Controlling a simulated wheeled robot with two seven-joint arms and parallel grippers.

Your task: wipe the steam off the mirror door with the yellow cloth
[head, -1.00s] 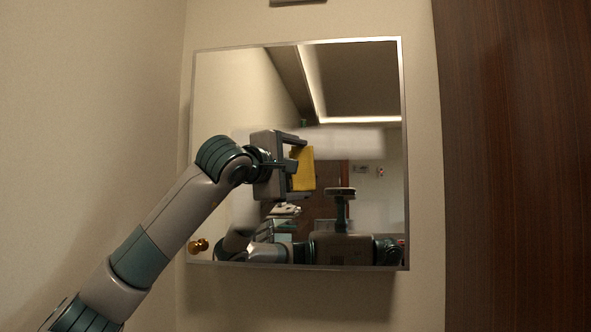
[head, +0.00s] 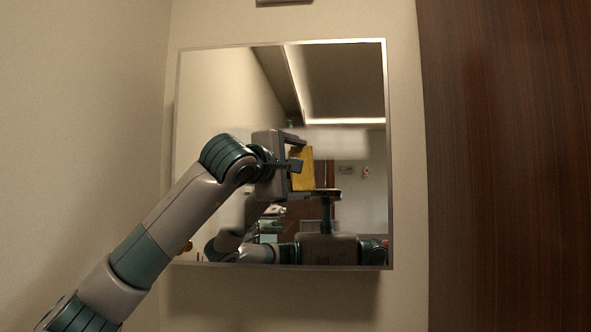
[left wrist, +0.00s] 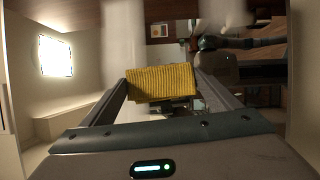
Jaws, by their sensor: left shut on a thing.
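The mirror door (head: 345,80) is a square mirror with a thin metal frame on the wall ahead. A pale hazy band of steam (head: 345,139) lies across its middle, right of my gripper; whitish smears also show in the left wrist view (left wrist: 118,40). My left gripper (head: 297,154) is in front of the mirror's middle, shut on the yellow cloth (head: 303,172). In the left wrist view the ribbed cloth (left wrist: 162,82) sits between the fingertips. I cannot tell whether the cloth touches the glass. My arm hides the mirror's lower left part. My right gripper is not directly in view.
A dark wood panel (head: 505,170) stands to the right. A beige wall (head: 85,110) is close on the left. The mirror reflects my body and the room.

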